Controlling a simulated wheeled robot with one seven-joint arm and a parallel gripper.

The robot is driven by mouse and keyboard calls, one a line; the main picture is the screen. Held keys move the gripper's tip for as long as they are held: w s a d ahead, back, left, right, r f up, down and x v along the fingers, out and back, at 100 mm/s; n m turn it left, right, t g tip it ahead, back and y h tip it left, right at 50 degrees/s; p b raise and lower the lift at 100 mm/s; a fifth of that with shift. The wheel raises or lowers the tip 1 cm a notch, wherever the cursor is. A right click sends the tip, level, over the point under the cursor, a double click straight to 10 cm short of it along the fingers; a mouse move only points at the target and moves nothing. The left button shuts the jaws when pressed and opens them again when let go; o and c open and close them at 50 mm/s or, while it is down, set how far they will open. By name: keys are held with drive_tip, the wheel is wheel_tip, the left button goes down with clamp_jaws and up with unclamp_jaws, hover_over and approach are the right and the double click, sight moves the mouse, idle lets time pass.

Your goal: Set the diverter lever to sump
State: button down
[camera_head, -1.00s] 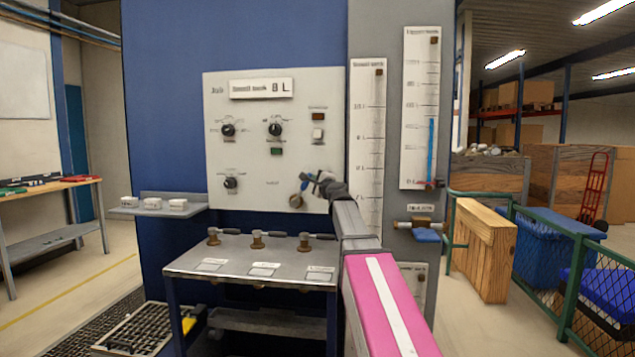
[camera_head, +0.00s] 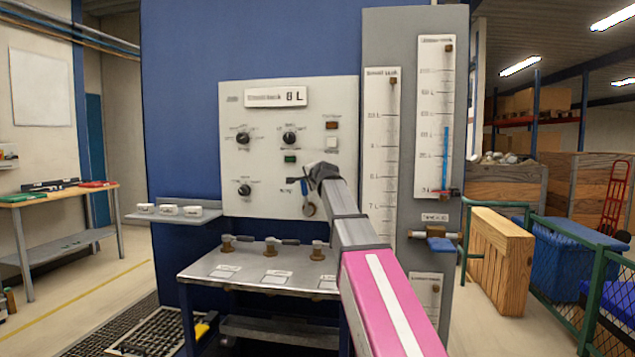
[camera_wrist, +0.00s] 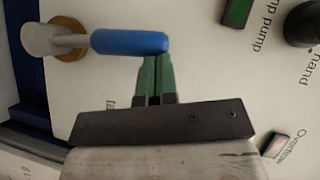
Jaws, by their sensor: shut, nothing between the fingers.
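The diverter lever (camera_head: 309,209) is on the white control panel (camera_head: 235,195), low on its right side. In the wrist view its blue handle (camera_wrist: 130,41) runs to the right from a metal hub on a brass collar (camera_wrist: 65,30). My gripper (camera_head: 312,178) is in front of the panel and hides most of the handle in the head view. In the wrist view the green fingers of my gripper (camera_wrist: 157,62) are shut together, with nothing between them. Their tips are at the side of the handle near its free end; I cannot tell whether they touch.
Dark knobs (camera_head: 289,138) are on the panel above and left. A small shelf (camera_head: 180,216) with white blocks is at the left, and a metal bench (camera_head: 230,281) with several brass valves stands below. A blue-handled valve (camera_head: 442,244) is on the grey column at the right.

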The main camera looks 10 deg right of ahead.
drive_tip(key=shift+w+a+f+n+g+h, duration=0.1)
drive_tip(key=shift+w+a+n+g+h, duration=0.2)
drive_tip(key=shift+a, duration=0.55)
drive_tip(key=shift+w+a+f+n+g+h, duration=0.15)
drive_tip(key=shift+w+a+n, duration=0.2)
drive_tip(key=shift+a, duration=0.5)
drive_tip(key=shift+w+a+f+n+g+h, duration=0.1)
drive_tip(key=shift+w+a+n+g+h, duration=0.2)
drive_tip(key=shift+a, duration=0.55)
drive_tip(key=shift+a+y, duration=0.1)
drive_tip(key=shift+y, duration=0.15)
drive_tip(key=w+d+r+v, duration=0.1)
drive_tip(key=r+v, duration=0.1)
drive_tip(key=v, duration=1.1)
drive_tip(key=shift+d, duration=0.35)
